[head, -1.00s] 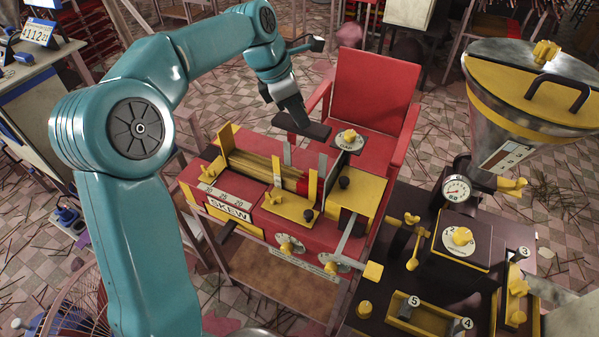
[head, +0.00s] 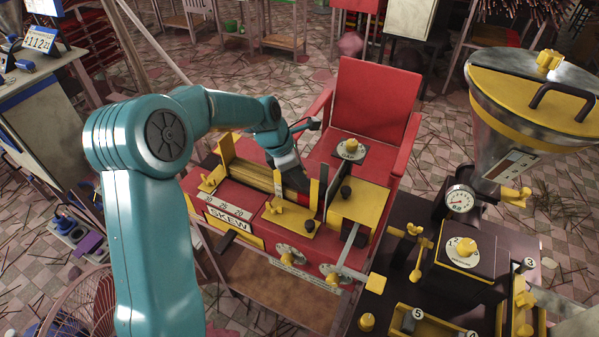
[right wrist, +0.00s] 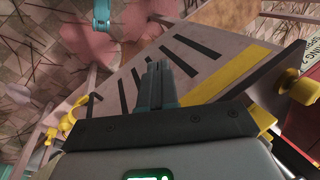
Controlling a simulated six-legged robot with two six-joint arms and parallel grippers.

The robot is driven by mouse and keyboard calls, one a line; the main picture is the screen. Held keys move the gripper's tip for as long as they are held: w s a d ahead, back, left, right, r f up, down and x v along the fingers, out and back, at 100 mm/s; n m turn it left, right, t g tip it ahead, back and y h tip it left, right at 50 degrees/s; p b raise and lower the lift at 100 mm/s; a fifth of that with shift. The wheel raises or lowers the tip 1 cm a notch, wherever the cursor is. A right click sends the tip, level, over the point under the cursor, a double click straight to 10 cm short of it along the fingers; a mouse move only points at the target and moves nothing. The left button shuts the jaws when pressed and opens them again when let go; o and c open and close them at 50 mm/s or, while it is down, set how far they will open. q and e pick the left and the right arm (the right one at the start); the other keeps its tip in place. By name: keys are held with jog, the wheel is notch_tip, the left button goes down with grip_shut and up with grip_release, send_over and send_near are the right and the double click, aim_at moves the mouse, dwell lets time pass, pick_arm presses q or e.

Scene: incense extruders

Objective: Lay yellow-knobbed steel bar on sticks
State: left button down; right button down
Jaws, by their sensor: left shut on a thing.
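In the head view, yellow-brown sticks (head: 252,176) lie in the trough of the red extruder marked SKEW (head: 222,226), between yellow end posts. My left gripper (head: 292,178) reaches down over the right part of the sticks. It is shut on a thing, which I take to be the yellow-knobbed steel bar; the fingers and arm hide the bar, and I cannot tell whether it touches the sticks. In the right wrist view, the fingers of my right gripper (right wrist: 164,84) are together with nothing visible between them.
A dark machine with a steel hopper (head: 525,120), gauge and yellow knobs stands at the right. Upright plates (head: 334,190) rise close right of my left gripper. In the right wrist view, a slotted panel (right wrist: 190,60) lies beyond the fingers.

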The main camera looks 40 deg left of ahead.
pick_arm(q)
jog(key=shift+s+r, duration=0.1)
jog(key=shift+r, duration=0.05)
jog(key=c, duration=1.3)
grip_release()
jog(key=shift+f, duration=0.25)
jog(key=o, duration=0.4)
jog(key=shift+o, duration=0.2)
jog(key=shift+a+r, duration=0.1)
jog(key=shift+r, duration=0.4)
jog(key=v, duration=1.1)
jog(key=shift+s+r, duration=0.15)
jog(key=shift+s, duration=0.05)
